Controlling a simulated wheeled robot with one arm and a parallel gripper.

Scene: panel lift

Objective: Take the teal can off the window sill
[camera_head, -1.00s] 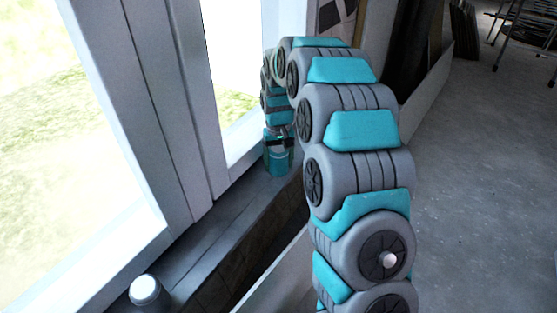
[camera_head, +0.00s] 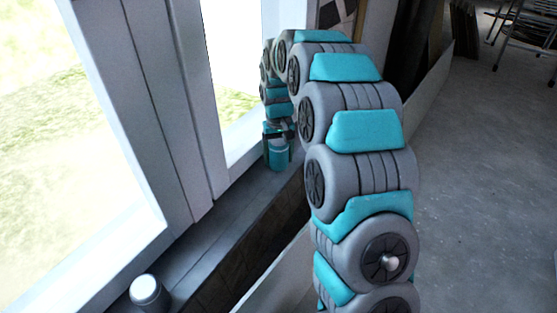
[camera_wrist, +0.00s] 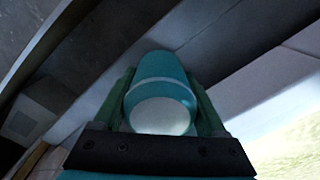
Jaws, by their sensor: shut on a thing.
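The teal can (camera_head: 278,156) is at the far part of the window sill (camera_head: 215,225), beside the window frame. It is upright or nearly so; I cannot tell whether its base touches the sill. My gripper (camera_head: 279,133) is at the can's upper part, at the far end of my arm. In the wrist view the can (camera_wrist: 160,72), with its pale round end toward the camera, is between the two green fingers of my gripper (camera_wrist: 163,105), which are shut on it.
A grey can with a white lid (camera_head: 146,290) stands on the near end of the sill. The window frame (camera_head: 172,100) rises along the sill's left side. Open concrete floor (camera_head: 480,190) lies to the right, with folding chairs (camera_head: 525,35) at the back.

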